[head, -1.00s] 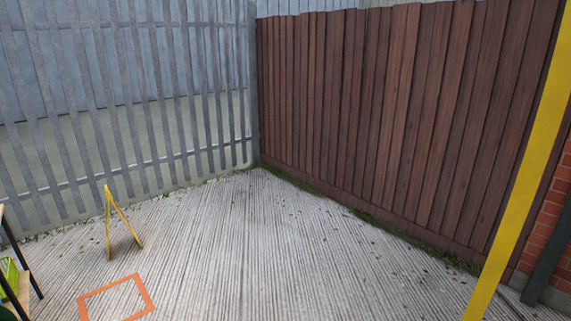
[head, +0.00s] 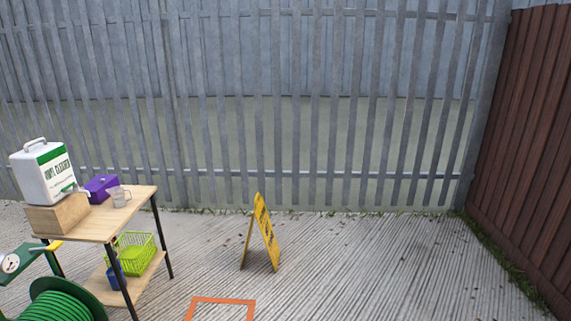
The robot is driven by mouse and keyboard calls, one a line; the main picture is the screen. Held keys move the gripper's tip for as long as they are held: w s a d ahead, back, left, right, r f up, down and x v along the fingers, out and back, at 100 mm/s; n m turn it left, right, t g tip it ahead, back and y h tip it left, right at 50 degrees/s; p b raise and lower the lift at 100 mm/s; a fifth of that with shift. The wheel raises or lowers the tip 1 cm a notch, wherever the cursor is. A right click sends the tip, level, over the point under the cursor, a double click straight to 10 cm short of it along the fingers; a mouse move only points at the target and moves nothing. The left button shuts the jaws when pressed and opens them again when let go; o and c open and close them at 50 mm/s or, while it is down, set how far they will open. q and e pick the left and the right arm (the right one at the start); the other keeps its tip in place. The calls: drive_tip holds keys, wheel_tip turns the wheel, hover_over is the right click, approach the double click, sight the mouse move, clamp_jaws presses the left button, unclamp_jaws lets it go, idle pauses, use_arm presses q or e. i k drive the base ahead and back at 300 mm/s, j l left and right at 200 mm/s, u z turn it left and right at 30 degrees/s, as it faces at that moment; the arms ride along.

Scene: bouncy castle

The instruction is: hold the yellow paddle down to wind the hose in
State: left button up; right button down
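A green hose (head: 62,305) lies coiled on a reel at the lower left of the head view, cut off by the frame's edge. Above it a green frame (head: 28,272) carries a round white gauge (head: 11,263) and a small yellow paddle (head: 47,247). The paddle sticks out to the right, in front of the table's left end. The lower part of the reel and the rest of the hose are out of view. Neither of my grippers is in view.
A wooden table (head: 128,203) holds a white cleaner jug (head: 43,172) on a wooden block, a purple box (head: 101,187) and a clear jug (head: 119,196). A green basket (head: 136,253) sits on its lower shelf. A yellow folding sign (head: 261,233) stands on open ground beside an orange floor outline (head: 222,300).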

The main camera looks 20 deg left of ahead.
sight(55, 246)
drive_tip(key=i+j+u, duration=0.1)
drive_tip(key=u, duration=0.35)
drive_tip(key=i+u, duration=0.25)
drive_tip(key=u, duration=0.2)
drive_tip(key=i+u, duration=0.2)
drive_tip(key=u, duration=0.2)
drive_tip(key=i+l+u, duration=0.1)
drive_tip(key=u, duration=0.35)
drive_tip(key=i+l+u, duration=0.15)
drive_tip(key=u, duration=0.3)
drive_tip(key=i+u, duration=0.2)
drive_tip(key=u, duration=0.15)
drive_tip(key=i+l+u, duration=0.15)
drive_tip(key=u, duration=0.2)
drive_tip(key=i+l+u, duration=0.15)
drive_tip(key=i+u, duration=0.2)
drive_tip(key=k, duration=0.05)
